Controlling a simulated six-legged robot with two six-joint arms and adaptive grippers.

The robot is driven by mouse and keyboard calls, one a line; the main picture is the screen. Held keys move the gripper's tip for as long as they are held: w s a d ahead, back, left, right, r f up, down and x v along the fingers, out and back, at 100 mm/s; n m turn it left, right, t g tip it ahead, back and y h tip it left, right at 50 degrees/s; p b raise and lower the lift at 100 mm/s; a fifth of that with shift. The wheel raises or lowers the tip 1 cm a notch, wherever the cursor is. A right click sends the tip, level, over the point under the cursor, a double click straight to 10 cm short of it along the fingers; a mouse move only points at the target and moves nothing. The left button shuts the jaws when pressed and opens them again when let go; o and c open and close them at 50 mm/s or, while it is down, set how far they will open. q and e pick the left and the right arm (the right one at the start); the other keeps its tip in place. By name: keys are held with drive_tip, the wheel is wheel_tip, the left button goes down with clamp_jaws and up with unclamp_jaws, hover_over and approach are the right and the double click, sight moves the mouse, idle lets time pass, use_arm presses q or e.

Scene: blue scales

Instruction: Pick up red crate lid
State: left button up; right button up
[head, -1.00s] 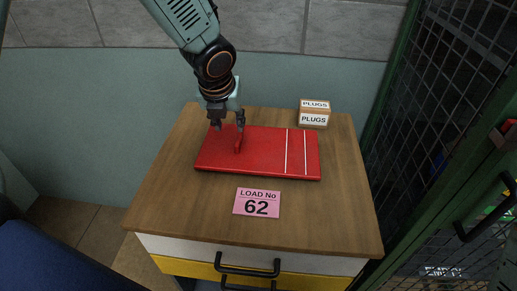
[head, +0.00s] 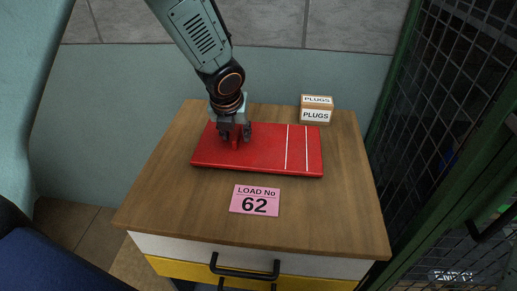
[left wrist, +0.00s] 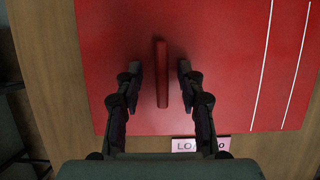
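The red crate lid (head: 262,150) lies flat on the wooden top of a drawer cabinet, with two white lines across its right part. A red upright handle (head: 235,144) stands on its left part. My left gripper (head: 235,138) is over the lid at the handle. In the left wrist view the handle (left wrist: 161,74) stands between the two open fingers (left wrist: 160,82), with a gap on each side. The fingers do not touch it. The right gripper is not in view.
A small box marked PLUGS (head: 316,109) stands behind the lid at the right. A pink card reading LOAD No 62 (head: 254,200) lies in front. A green mesh cage (head: 440,130) rises at the right.

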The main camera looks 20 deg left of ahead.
use_arm(q)
drive_tip(key=shift+s+a+r, duration=0.1)
drive_tip(key=shift+a, duration=0.1)
drive_tip(key=shift+c, duration=0.4)
drive_tip(key=shift+d, duration=0.1)
drive_tip(key=shift+c, duration=0.7)
drive_tip(key=shift+d, duration=0.4)
drive_tip(key=c, duration=0.3)
drive_tip(key=shift+w, duration=0.2)
drive_tip(key=shift+c, duration=0.8)
drive_tip(key=shift+a, duration=0.1)
clamp_jaws()
drive_tip(key=shift+s+a, duration=0.2)
drive_tip(key=shift+a, duration=0.05)
drive_tip(key=shift+w+d, duration=0.15)
drive_tip(key=shift+d, duration=0.05)
